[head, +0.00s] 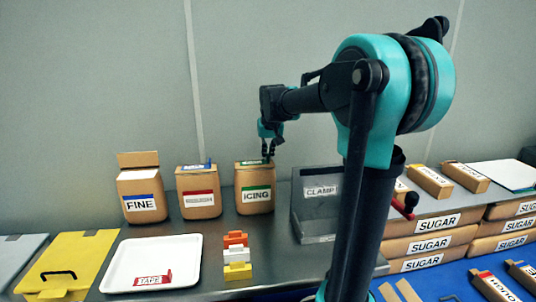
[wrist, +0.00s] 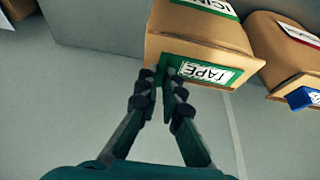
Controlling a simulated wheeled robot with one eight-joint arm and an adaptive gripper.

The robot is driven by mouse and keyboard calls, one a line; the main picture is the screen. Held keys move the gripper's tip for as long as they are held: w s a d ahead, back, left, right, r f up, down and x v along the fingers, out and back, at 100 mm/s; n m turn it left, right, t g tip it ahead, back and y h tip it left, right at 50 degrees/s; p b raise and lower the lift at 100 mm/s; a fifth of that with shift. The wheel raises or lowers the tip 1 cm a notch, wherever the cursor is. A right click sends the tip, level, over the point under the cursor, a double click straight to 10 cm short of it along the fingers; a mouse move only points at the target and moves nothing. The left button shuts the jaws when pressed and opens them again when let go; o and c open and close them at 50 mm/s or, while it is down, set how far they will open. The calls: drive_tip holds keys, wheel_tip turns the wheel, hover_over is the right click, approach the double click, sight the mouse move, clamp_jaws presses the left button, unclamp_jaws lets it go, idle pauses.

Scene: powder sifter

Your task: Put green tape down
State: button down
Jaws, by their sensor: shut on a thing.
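The green tape (wrist: 228,77), a flat strip with a white TAPE label, lies along the top of the ICING box (head: 254,190). It also shows as a thin green line in the head view (head: 250,162). My gripper (wrist: 168,72) is shut on one end of the tape, with its fingertips at the box top. In the head view my gripper (head: 268,157) points down at the right part of the box top. The ICING box also shows in the wrist view (wrist: 195,45). Whether the tape is pressed flat all along is hard to tell.
A box with a red label (head: 198,194) and blue tape on top stands left of it, then the open FINE box (head: 141,192). A white tray (head: 190,250) holds red tape (head: 152,279). The CLAMP holder (head: 310,215) stands close on the right. Coloured blocks (head: 236,255) stand in front.

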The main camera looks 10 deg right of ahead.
drive_tip(key=c, duration=1.7)
unclamp_jaws()
drive_tip(key=v, duration=1.2)
drive_tip(key=shift+s, duration=0.1)
